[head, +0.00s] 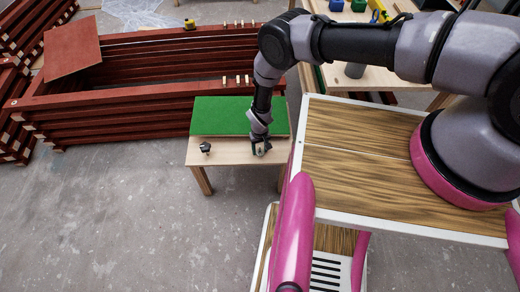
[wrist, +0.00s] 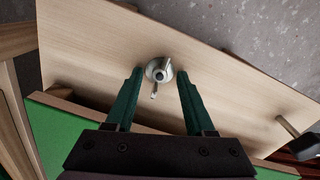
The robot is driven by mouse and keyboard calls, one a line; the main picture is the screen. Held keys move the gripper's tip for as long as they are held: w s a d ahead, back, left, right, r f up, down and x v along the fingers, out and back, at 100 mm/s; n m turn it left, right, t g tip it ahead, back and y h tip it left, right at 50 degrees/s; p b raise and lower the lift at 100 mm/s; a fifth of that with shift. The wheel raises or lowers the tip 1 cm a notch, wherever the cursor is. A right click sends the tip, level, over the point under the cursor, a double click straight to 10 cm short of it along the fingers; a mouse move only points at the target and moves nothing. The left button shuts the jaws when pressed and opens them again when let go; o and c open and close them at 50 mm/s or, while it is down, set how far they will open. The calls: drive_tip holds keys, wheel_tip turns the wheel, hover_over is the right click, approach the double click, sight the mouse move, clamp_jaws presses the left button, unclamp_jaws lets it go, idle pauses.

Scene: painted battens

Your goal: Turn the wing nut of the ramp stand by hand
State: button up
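The ramp stand (head: 230,159) is a low light-wood table with a green panel (head: 215,115) on its far part. In the wrist view its bare wood top (wrist: 225,85) fills most of the picture. The metal wing nut (wrist: 158,70) sits on a round washer on the wood, one wing pointing toward my gripper. My gripper (wrist: 160,74) is open, its two dark green fingers either side of the nut in the picture with gaps on both sides. How high the fingertips are above the wood is hard to tell. In the head view my gripper (head: 261,148) is at the stand's front right and mostly hides the nut.
Stacked red battens (head: 130,110) lie behind and left. A workbench (head: 375,78) is at the back right. The grey floor at front left is clear.

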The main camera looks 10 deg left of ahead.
sight(260, 152)
wheel_tip(260, 152, up, 11)
idle(0.8)
drive_tip(key=shift+f, duration=0.1)
